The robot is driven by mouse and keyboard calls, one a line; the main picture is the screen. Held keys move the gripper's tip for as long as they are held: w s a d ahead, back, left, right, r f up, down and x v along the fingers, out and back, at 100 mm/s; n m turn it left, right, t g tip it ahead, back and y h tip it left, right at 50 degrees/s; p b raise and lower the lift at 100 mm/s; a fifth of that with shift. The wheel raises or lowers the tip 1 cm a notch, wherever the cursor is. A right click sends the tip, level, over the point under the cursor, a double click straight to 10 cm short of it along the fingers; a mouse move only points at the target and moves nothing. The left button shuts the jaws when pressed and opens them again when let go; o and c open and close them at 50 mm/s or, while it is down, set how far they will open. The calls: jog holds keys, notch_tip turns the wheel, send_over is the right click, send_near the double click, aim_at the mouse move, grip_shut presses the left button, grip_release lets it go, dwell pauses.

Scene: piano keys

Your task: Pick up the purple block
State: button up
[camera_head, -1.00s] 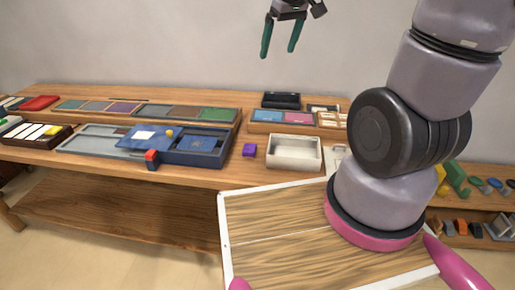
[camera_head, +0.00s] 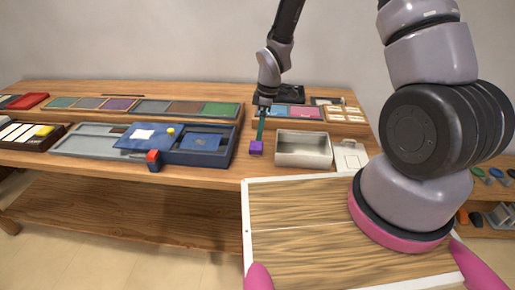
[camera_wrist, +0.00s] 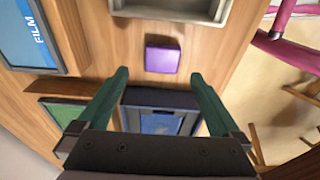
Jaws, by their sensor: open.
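The purple block (camera_head: 256,147) sits on the wooden table, just left of a cream open box. In the wrist view the purple block (camera_wrist: 162,58) lies ahead of the fingertips, roughly centred between them. My gripper (camera_head: 261,128) points down just above and behind the block in the head view, with green fingers. In the wrist view my gripper (camera_wrist: 160,75) is open, with its fingers well apart and nothing between them. I cannot tell the exact height of the fingertips above the block.
The cream box (camera_head: 303,148) stands close to the block's right. A dark blue tray (camera_head: 228,155) is to the left, with a small red-topped block (camera_head: 153,160) at its front. Long trays with coloured panels (camera_head: 118,104) line the back. Bare table lies in front of the block.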

aim_at(257, 145)
jog(key=f, duration=0.2)
jog(key=a+f, duration=0.1)
jog(key=f, duration=0.4)
jog(key=shift+a+f, duration=0.2)
jog(key=shift+f, duration=0.1)
jog(key=shift+c, duration=0.3)
jog(key=c, duration=1.3)
jog(key=shift+o, duration=0.2)
jog(key=shift+r, duration=0.15)
notch_tip(257, 145, up, 10)
